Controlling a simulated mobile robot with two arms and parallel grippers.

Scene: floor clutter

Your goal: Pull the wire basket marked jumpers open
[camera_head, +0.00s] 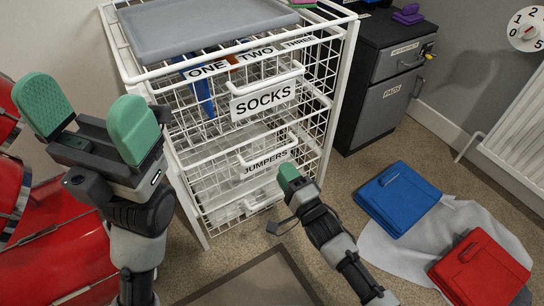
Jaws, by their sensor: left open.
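The wire basket marked JUMPERS (266,165) is the lower labelled basket in a white wire drawer unit (340,85). It sits below the SOCKS basket (263,100), and its front looks about in line with the frame. A white handle bar runs above its label. My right gripper (289,177) is just in front of the right end of the JUMPERS label, seen side-on. I cannot tell whether it touches the basket or whether its jaws are apart. My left gripper (88,116) is open and empty, raised at the left, its green fingertips wide apart.
A grey tray (190,25) lies on top of the unit. A dark cabinet (385,90) stands to its right. On the floor at right are a blue folded item (397,197), a grey cloth (400,250) and a red folded item (480,268). Red objects (60,245) stand at left.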

